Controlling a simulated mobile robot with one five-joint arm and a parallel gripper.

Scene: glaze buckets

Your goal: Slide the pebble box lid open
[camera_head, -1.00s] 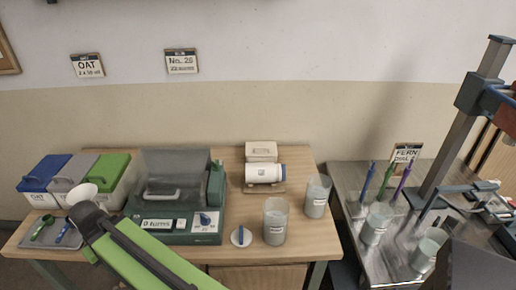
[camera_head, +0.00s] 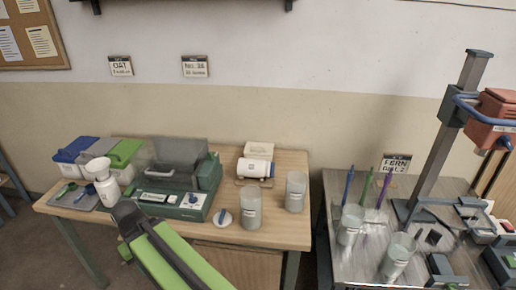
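A small cream box (camera_head: 259,148) stands at the back of the wooden table, behind a white bottle lying on its side (camera_head: 254,168). It may be the pebble box, but no label on it can be read. Its top looks covered; I cannot make out a lid edge. The green link of my arm rises from the bottom of the view to a dark joint, in front of the table and well short of the cream box. No gripper fingers show.
A green machine with a clear grey cover (camera_head: 174,163) fills the table's middle. A metal table (camera_head: 366,262) holds cups and a column stand.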

